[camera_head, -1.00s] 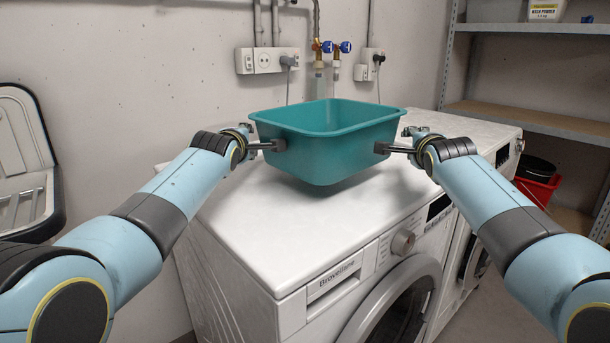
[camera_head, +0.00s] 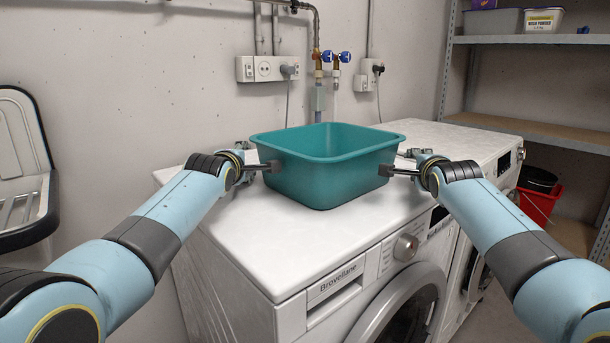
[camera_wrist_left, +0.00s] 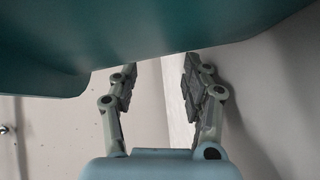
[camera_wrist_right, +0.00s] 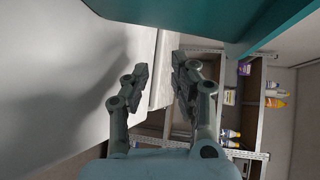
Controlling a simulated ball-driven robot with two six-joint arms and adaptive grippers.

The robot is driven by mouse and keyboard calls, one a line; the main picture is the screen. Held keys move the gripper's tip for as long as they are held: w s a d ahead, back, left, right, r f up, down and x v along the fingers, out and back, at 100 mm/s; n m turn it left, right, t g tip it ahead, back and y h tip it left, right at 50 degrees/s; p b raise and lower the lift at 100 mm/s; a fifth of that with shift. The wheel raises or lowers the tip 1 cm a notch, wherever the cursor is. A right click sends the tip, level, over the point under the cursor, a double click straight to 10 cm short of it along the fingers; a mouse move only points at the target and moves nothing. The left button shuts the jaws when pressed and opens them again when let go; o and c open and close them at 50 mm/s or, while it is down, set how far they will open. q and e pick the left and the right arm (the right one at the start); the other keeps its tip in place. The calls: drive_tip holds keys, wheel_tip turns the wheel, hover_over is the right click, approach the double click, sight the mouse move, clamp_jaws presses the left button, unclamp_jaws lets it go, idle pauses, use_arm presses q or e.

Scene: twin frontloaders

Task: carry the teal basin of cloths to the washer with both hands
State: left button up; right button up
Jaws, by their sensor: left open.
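The teal basin (camera_head: 330,180) sits upright on the white top of the front washer (camera_head: 270,235), and its underside appears to touch it. I cannot see any cloths inside from this angle. My left gripper (camera_head: 268,166) is open at the basin's left side. Its spread fingers (camera_wrist_left: 160,80) show in the left wrist view below the teal wall (camera_wrist_left: 130,35). My right gripper (camera_head: 390,171) is at the basin's right side. In the right wrist view its fingers (camera_wrist_right: 160,75) are apart with nothing visible between them, close to the teal basin (camera_wrist_right: 200,15).
A second white machine (camera_head: 480,145) stands behind to the right. Shelves (camera_head: 535,130) with a washing powder box (camera_head: 541,20) and a red bucket (camera_head: 540,203) are on the right. Sockets and taps (camera_head: 330,58) are on the wall. A sink (camera_head: 22,170) is at the left.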

drive_tip(key=o, duration=0.3)
drive_tip(key=shift+d, duration=0.1)
use_arm(q)
drive_tip(key=shift+a, duration=0.1)
use_arm(e)
drive_tip(key=shift+o, duration=0.2)
use_arm(q)
drive_tip(key=s, duration=0.4)
drive_tip(key=s+r, duration=0.1)
drive_tip(key=s, duration=0.2)
drive_tip(key=s+r, duration=0.1)
drive_tip(key=s, duration=0.3)
drive_tip(key=shift+s+r, duration=0.15)
drive_tip(key=shift+s, duration=0.2)
use_arm(e)
drive_tip(key=shift+s, duration=0.1)
drive_tip(key=v, duration=1.2)
